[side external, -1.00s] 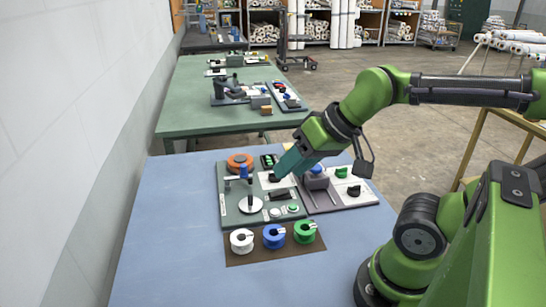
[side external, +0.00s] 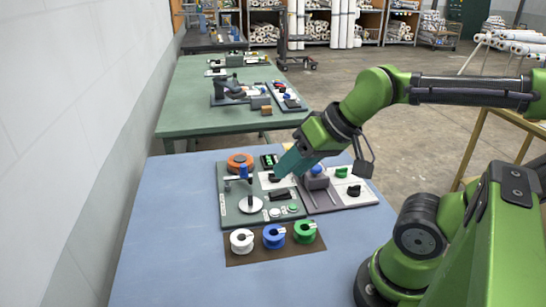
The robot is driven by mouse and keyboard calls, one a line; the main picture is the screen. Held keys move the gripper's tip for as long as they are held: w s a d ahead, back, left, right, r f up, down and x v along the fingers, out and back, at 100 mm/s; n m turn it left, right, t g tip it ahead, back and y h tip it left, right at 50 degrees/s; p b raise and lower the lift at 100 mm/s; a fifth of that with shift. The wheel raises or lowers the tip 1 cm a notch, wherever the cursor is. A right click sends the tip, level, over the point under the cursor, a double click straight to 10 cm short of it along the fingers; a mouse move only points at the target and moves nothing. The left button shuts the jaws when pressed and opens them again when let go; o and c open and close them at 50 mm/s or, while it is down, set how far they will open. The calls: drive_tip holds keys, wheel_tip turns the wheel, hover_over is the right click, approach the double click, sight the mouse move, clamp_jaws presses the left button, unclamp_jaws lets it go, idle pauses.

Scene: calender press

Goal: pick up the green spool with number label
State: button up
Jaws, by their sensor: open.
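The green spool (side external: 304,231) stands at the right end of a brown mat (side external: 240,260) near the front of the blue table. A small white label shows on its top; any number is too small to read. A blue spool (side external: 274,236) sits beside it, and a white spool (side external: 241,241) is at the left end. My gripper (side external: 279,174) is behind and above the spools, over the press panel. It is open and apart from the green spool, and its fingertips are hard to make out.
The grey-green press panel (side external: 233,210) carries an orange spool (side external: 239,160), a blue-topped post, a light disc (side external: 251,205) and buttons. The blue table (side external: 160,240) is clear at left and front.

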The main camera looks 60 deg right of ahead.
drive_tip(key=o, duration=0.9)
drive_tip(key=n+g+h, duration=0.2)
drive_tip(key=n+g, duration=0.5)
drive_tip(key=n, duration=0.6)
hover_over(305, 223)
drive_tip(key=s+a, duration=0.1)
drive_tip(key=a, duration=0.1)
wheel_tip(305, 223, down, 6)
drive_tip(key=shift+w+d+f, duration=0.1)
drive_tip(key=shift+d+f, duration=0.1)
drive_tip(key=shift+f, duration=4)
drive_tip(key=shift+w+d+f, duration=0.1)
drive_tip(key=shift+d+f, duration=0.05)
drive_tip(key=shift+f, duration=4.05)
